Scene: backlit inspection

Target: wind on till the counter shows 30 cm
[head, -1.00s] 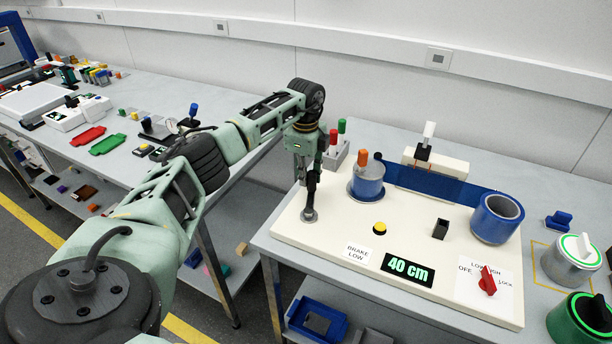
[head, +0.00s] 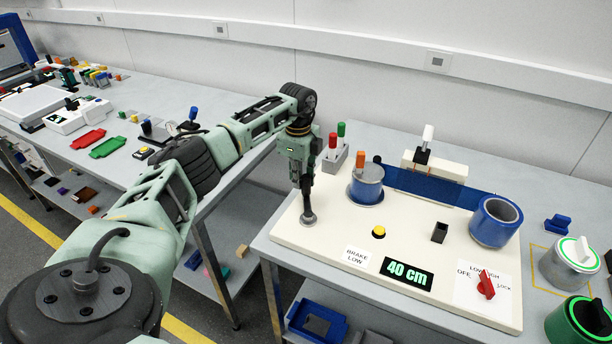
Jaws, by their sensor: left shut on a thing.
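The counter (head: 407,273) on the cream winding board (head: 345,235) reads 40 cm in green. A blue strip (head: 430,185) runs from the spool with an orange peg (head: 366,190) to the large blue roll (head: 492,228). My left gripper (head: 307,188) points down at the board's left side, shut on a dark upright lever with a round grey base (head: 308,218). Its fingers hide much of the lever. A "BRAKE LOW" label (head: 356,257) lies near the front edge. A red rotary switch (head: 486,284) sits at front right. My right gripper is out of view.
A yellow button (head: 379,232) and a black block (head: 439,232) stand mid-board. Grey and green canisters (head: 571,262) stand at right. A gap separates the left bench.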

